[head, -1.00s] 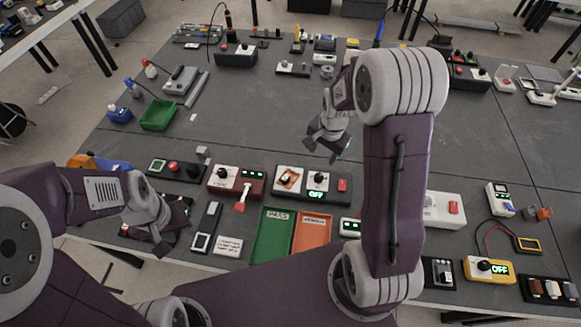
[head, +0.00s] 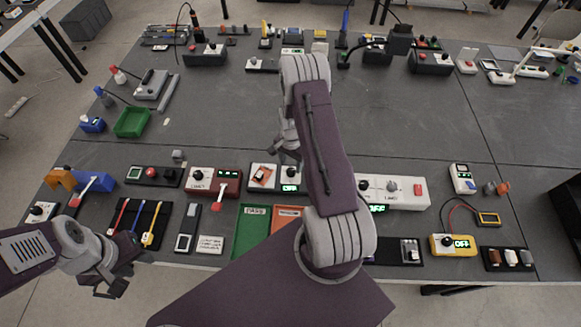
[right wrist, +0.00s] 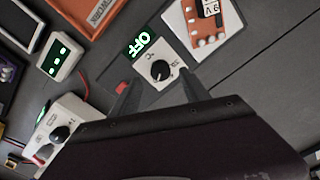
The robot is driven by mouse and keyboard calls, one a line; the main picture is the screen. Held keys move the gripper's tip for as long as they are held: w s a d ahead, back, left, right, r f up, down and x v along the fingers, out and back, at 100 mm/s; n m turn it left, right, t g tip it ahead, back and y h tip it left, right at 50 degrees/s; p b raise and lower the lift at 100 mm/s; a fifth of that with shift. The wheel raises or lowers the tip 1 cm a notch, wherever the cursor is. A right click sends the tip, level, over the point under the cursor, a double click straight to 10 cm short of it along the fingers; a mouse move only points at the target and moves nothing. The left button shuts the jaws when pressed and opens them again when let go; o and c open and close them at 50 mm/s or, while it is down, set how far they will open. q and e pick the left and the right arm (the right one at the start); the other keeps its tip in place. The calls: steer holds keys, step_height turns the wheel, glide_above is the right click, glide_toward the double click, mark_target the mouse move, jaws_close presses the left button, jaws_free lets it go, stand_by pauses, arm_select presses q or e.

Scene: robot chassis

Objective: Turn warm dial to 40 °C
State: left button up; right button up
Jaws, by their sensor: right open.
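A dark round dial (right wrist: 160,70) sits on a white panel below a green display reading OFF (right wrist: 143,44) in the right wrist view. The small print around it is too small to read. In the head view the dial (head: 292,172) is on the middle device, partly hidden by my right arm. My right gripper (right wrist: 160,78) is open, its fingers (right wrist: 123,100) on either side of the dial's lower part as seen by the wrist camera; contact cannot be told. It also shows at the device's back edge (head: 287,150). My left gripper (head: 108,285) hangs at the table's front left edge; its jaws are unclear.
A red device with a dial (head: 197,175) stands to the left, a white device with an OFF display (head: 408,186) to the right. Green (head: 249,235) and orange trays lie in front. The table's middle is clear.

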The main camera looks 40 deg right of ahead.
mark_target(291, 170)
step_height(291, 170, down, 4)
steer(key=shift+f, duration=0.1)
jaws_close()
steer(key=shift+n, duration=0.3)
steer(key=shift+n+b, duration=0.5)
steer(key=shift+n, duration=0.4)
steer(key=n+b, duration=0.1)
steer(key=n, duration=0.1)
steer(key=shift+n, duration=0.4)
steer(key=n+b, duration=0.1)
steer(key=n, duration=0.2)
steer(key=shift+n+b, duration=0.5)
steer(key=shift+n, duration=1.2)
